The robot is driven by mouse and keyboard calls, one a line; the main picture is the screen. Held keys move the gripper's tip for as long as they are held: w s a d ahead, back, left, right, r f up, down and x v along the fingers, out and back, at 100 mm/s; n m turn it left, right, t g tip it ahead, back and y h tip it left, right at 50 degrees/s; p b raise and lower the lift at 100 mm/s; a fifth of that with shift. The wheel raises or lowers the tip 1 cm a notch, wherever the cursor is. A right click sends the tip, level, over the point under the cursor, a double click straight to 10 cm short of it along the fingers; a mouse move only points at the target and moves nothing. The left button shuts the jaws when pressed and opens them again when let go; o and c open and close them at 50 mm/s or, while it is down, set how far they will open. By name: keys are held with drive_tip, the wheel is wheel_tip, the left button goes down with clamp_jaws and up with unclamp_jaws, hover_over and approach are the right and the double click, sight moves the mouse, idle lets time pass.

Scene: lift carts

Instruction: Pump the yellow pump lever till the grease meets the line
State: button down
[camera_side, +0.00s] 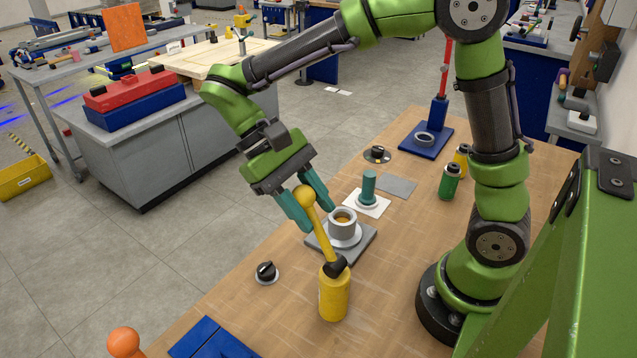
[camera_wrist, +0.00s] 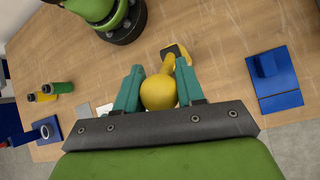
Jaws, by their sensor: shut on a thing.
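The yellow pump (camera_side: 334,295) stands on the wooden table, and its yellow lever (camera_side: 318,225) slants up and to the left from a dark pivot. My gripper (camera_side: 307,203) is shut on the round knob at the lever's top; the wrist view shows the yellow knob (camera_wrist: 158,92) between the two teal fingers (camera_wrist: 159,88). A grey cup (camera_side: 343,232) on a grey plate stands behind the pump with yellow-brown grease (camera_side: 344,218) inside. I cannot make out a line in the cup.
A dark knob (camera_side: 267,272) sits left of the pump. A teal cylinder (camera_side: 369,187) on a white square, a green can (camera_side: 449,182) and a blue base (camera_side: 425,139) stand farther back. Blue panels (camera_side: 213,342) lie at the front edge.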

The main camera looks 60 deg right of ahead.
drive_tip(key=shift+w, duration=0.15)
drive_tip(key=c, duration=0.7)
unclamp_jaws()
drive_tip(key=shift+v, duration=3.7)
drive_tip(key=shift+c, duration=0.2)
